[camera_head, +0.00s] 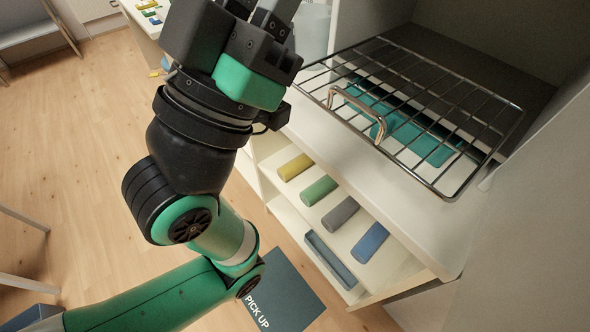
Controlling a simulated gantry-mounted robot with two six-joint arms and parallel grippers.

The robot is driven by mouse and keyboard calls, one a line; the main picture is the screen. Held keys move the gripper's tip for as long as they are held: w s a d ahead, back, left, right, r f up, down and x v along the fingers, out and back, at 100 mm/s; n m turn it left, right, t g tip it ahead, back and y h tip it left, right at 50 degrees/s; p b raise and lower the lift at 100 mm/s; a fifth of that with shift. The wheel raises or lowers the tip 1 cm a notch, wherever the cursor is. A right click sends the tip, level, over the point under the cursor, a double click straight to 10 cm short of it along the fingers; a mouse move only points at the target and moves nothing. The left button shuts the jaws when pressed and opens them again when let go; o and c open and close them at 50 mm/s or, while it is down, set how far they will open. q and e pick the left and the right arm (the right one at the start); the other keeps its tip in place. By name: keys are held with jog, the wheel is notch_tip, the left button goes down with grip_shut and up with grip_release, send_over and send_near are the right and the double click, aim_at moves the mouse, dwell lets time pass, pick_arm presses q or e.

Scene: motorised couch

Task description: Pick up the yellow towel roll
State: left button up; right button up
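The yellow towel roll (295,167) lies on its side on an open white shelf below the counter, at the back left end of a row of rolls. My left arm comes in from the lower left and reaches up past the shelf. My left gripper (273,14) is at the top edge, above and left of the yellow roll in the picture and well apart from it. Its fingertips are cut off by the frame, so its opening is hidden. My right gripper is not in view.
Green (318,190), grey (340,212) and blue (370,242) rolls lie beside the yellow one. A long blue-grey tray (331,260) lies in front. A wire rack (440,183) with a metal handle sits above the counter. A "PICK UP" mat (285,290) lies on the floor.

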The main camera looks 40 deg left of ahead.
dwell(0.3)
pick_arm(q)
jog(key=o, duration=1.2)
